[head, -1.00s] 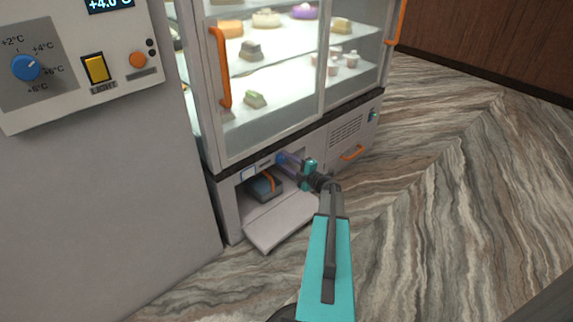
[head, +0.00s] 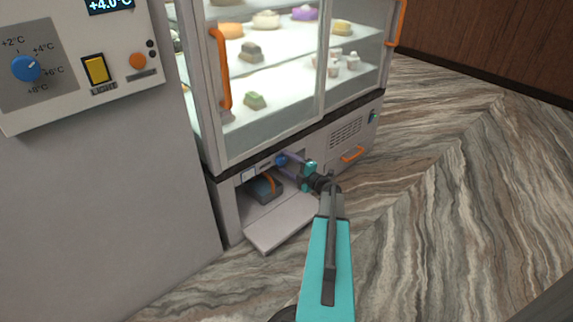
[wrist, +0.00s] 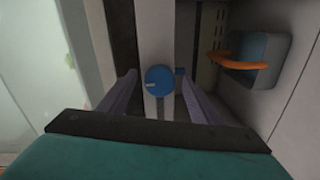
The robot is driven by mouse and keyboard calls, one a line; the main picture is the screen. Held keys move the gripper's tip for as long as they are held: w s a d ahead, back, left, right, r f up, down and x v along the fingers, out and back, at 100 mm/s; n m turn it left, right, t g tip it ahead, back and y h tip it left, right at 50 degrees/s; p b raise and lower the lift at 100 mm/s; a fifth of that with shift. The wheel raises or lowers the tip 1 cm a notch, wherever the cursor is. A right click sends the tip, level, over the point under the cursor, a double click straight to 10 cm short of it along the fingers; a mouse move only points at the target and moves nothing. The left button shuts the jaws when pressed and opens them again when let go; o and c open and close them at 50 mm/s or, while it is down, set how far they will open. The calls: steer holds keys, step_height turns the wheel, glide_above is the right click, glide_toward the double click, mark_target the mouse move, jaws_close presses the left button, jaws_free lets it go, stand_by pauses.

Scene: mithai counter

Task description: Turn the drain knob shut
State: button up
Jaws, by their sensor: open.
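The drain knob (head: 281,160) is a round blue knob on the upper frame of the open compartment under the display case. In the wrist view the knob (wrist: 160,77) shows face-on with a pale mark on its left side. My gripper (head: 285,167) is open in front of the knob, its two purple-grey fingers apart. In the wrist view the fingers of my gripper (wrist: 158,82) lie to the left and right of the knob, with a visible gap on each side. How far the fingertips reach along the knob's depth is unclear.
A dark blue-grey box (head: 264,187) with an orange band sits inside the compartment. The lowered flap (head: 280,223) lies below my gripper. An orange handle (head: 353,154) and vent are on the panel to the right. The glass case (head: 270,80) stands above.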

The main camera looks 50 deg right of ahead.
steer(key=shift+s, duration=0.1)
steer(key=s+a+p, duration=0.1)
steer(key=s+p, duration=0.2)
steer(key=s, duration=1)
steer(key=shift+s+r, duration=0.25)
steer(key=shift+r, duration=0.1)
